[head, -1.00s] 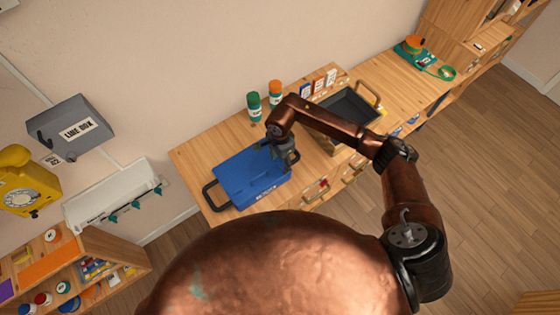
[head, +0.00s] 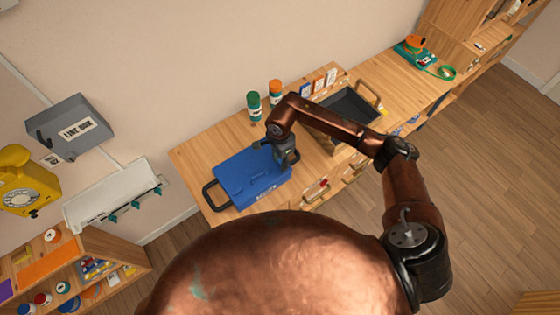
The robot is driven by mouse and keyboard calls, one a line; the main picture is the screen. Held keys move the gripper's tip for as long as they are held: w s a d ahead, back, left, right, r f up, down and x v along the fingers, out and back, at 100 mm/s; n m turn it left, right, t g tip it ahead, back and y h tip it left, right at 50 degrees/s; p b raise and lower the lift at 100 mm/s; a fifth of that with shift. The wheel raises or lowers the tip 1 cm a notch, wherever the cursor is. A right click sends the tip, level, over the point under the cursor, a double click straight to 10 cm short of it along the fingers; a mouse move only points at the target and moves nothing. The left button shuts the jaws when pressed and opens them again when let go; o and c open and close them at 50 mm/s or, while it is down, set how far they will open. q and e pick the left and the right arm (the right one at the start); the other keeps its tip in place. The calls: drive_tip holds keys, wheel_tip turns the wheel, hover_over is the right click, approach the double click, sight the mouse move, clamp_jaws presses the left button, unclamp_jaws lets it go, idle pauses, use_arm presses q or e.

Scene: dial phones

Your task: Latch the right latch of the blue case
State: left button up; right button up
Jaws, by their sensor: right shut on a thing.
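The blue case (head: 245,180) lies shut on the wooden bench, with its black handle (head: 210,196) toward the left. My right gripper (head: 287,156) is at the case's upper right end and touches or nearly touches it. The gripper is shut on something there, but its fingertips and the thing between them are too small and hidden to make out. The right latch cannot be made out under the gripper. My left gripper is not in view.
A green-capped bottle (head: 254,106) and an orange-capped bottle (head: 275,92) stand behind the case. A dark open tray (head: 352,104) is to the right. Bare bench top (head: 205,153) shows left of the bottles.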

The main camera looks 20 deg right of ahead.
drive_tip(key=m+b, duration=0.1)
drive_tip(key=m, duration=0.1)
drive_tip(key=shift+m, duration=0.4)
drive_tip(key=m+b, duration=0.1)
drive_tip(key=m, duration=0.1)
drive_tip(key=shift+m, duration=0.3)
drive_tip(key=m+b, duration=0.1)
drive_tip(key=m, duration=0.4)
drive_tip(key=shift+b, duration=0.3)
drive_tip(key=m, duration=0.3)
drive_tip(key=shift+m, duration=1.9)
drive_tip(key=o, duration=1.2)
drive_tip(key=shift+c, duration=0.2)
drive_tip(key=shift+r, duration=0.2)
wheel_tip(320, 180, up, 12)
drive_tip(key=shift+f, duration=0.15)
